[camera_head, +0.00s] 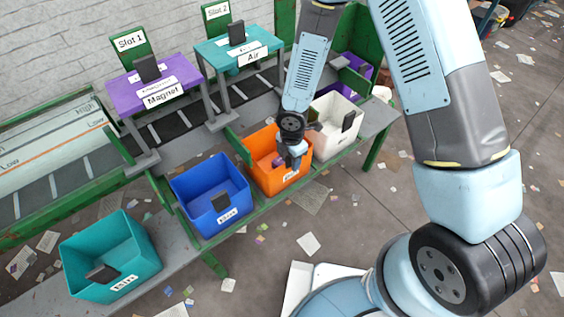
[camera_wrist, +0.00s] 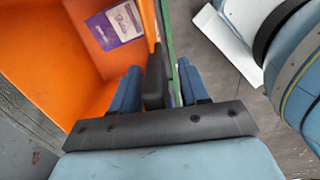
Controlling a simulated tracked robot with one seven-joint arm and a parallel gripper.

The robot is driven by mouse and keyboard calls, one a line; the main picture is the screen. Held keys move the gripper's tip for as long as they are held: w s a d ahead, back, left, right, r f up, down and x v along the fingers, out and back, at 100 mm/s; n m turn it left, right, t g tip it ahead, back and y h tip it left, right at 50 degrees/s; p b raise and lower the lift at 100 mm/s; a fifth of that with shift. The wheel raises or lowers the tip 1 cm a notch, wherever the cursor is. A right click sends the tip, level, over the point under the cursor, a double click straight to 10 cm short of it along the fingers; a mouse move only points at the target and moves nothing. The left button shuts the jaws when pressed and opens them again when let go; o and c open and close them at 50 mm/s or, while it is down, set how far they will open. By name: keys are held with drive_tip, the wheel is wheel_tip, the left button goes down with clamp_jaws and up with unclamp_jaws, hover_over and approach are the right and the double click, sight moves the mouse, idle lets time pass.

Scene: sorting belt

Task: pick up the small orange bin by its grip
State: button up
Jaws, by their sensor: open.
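The small orange bin (camera_head: 262,142) stands on the grey shelf of a green-framed rack, between a blue bin and a white bin. My gripper (camera_head: 292,160) is down at the bin's front wall. In the wrist view, the orange bin (camera_wrist: 45,60) fills the left side. Its black grip (camera_wrist: 154,78) stands between the two blue fingers of my gripper (camera_wrist: 158,88). The fingers are open, one on each side of the grip; the left finger is over the bin's inside. I cannot tell whether either finger touches it. In the head view, my gripper hides the grip.
The blue bin (camera_head: 190,191) is to the left, the teal bin (camera_head: 80,250) farther left, and the white bin (camera_head: 326,141) close on the right. Behind are the purple Magnet stand (camera_head: 185,75) and teal Air stand (camera_head: 212,52). A purple-and-white packet (camera_wrist: 115,22) lies inside the orange bin.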

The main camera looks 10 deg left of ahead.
drive_tip(key=shift+c, duration=0.3)
clamp_jaws()
idle(0.4)
